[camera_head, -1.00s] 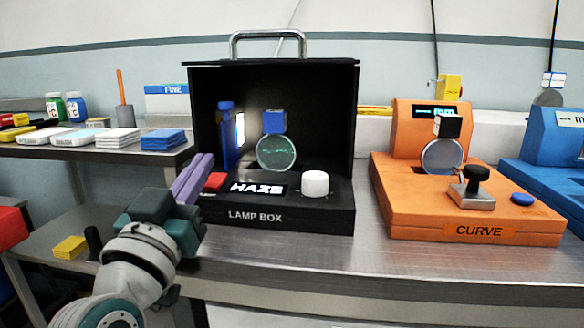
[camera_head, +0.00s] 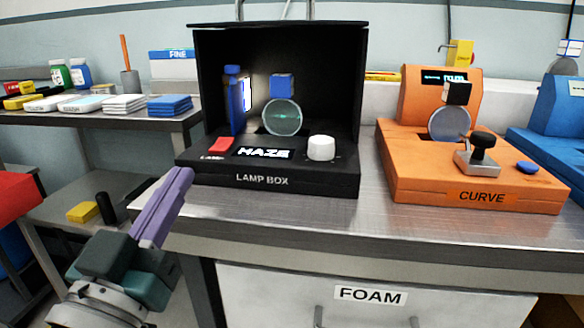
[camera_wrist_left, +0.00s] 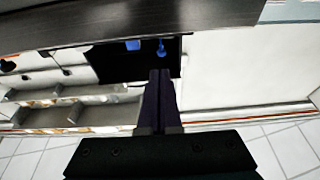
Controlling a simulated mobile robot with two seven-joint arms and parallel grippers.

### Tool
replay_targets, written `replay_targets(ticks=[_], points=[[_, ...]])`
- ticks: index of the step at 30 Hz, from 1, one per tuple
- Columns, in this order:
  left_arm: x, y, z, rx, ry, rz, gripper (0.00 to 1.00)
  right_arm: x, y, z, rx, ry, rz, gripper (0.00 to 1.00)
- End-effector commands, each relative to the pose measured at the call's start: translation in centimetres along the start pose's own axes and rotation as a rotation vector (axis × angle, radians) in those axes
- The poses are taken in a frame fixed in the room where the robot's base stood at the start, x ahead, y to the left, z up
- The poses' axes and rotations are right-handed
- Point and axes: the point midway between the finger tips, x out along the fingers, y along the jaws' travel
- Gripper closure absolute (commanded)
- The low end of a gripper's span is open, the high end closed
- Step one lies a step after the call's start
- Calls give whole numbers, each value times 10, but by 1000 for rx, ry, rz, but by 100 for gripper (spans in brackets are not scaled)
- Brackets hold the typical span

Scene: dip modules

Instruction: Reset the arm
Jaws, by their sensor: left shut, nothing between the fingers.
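My left gripper (camera_head: 175,190) is in the lower left of the head view, with its purple fingers together and nothing between them. It is in front of the steel bench's left front edge, below and left of the black lamp box (camera_head: 260,182). It does not touch the box. In the left wrist view the shut fingers (camera_wrist_left: 160,78) point up the picture toward a dark box shape with blue parts. My right gripper is not in view.
The lamp box has a red switch (camera_head: 221,145), a white knob (camera_head: 321,148) and a round lens (camera_head: 283,118). An orange CURVE device (camera_head: 420,172) stands right. A FOAM drawer (camera_head: 370,296) is below the bench. A side shelf (camera_head: 105,122) at left holds pads and bottles.

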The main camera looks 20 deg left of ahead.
Motion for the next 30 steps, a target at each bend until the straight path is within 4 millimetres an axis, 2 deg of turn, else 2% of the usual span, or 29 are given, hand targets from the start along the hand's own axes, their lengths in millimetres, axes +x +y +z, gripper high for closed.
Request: replay_targets(ticks=[5, 8, 11, 14, 18, 21, 25, 30], points=[[1, 0, -1, 0, -2, 2, 100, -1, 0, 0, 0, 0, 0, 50], [4, 8, -8, -6, -37, 35, 100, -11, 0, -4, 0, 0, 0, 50], [11, 27, -20, -16, -139, 122, 100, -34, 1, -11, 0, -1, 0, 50], [11, 54, -36, -17, -309, 243, 100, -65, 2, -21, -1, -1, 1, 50], [-9, 81, -55, 10, -601, 389, 100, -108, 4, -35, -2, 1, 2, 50], [-33, 86, -73, 51, -815, 450, 100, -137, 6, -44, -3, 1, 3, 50], [-69, 76, -100, 114, -1078, 473, 100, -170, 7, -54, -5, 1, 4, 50], [-113, 51, -144, 188, -1365, 434, 100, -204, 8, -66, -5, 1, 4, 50]])
